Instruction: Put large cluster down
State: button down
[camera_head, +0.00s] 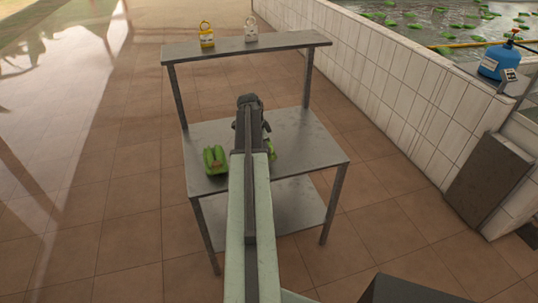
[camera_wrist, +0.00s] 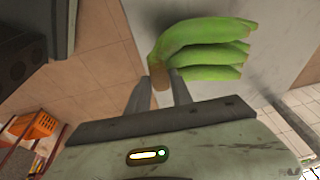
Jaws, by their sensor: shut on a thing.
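My gripper (camera_wrist: 160,84) is shut on the brown stem end of a green banana cluster (camera_wrist: 205,50) in the wrist view. Its several fingers point right, over a grey surface. In the head view my arm hides most of this cluster; a bit of green (camera_head: 271,148) shows just right of the arm. I cannot tell whether it touches the tabletop. Another green cluster (camera_head: 215,158) lies on the grey metal table (camera_head: 310,150), left of my arm. My fingertips are hidden in the head view.
A raised shelf (camera_head: 285,42) at the table's back holds a yellow padlock-shaped item (camera_head: 207,38) and a white one (camera_head: 251,33). A tiled wall (camera_head: 400,80) runs along the right, with a blue gas canister (camera_head: 497,62). Orange crates (camera_wrist: 35,127) show in the wrist view.

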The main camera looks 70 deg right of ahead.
jog(key=shift+w+d, duration=0.15)
jog(key=shift+d, duration=0.05)
notch_tip(320, 180, down, 4)
jog(key=b, duration=0.4)
jog(key=shift+w+d+r, duration=0.1)
jog(key=shift+r, duration=0.15)
jog(key=c, duration=1.1)
grip_release()
jog(key=shift+c, duration=0.2)
jog(key=shift+r, duration=0.1)
jog(key=p+v, duration=1.2)
jog(key=shift+w, duration=0.1)
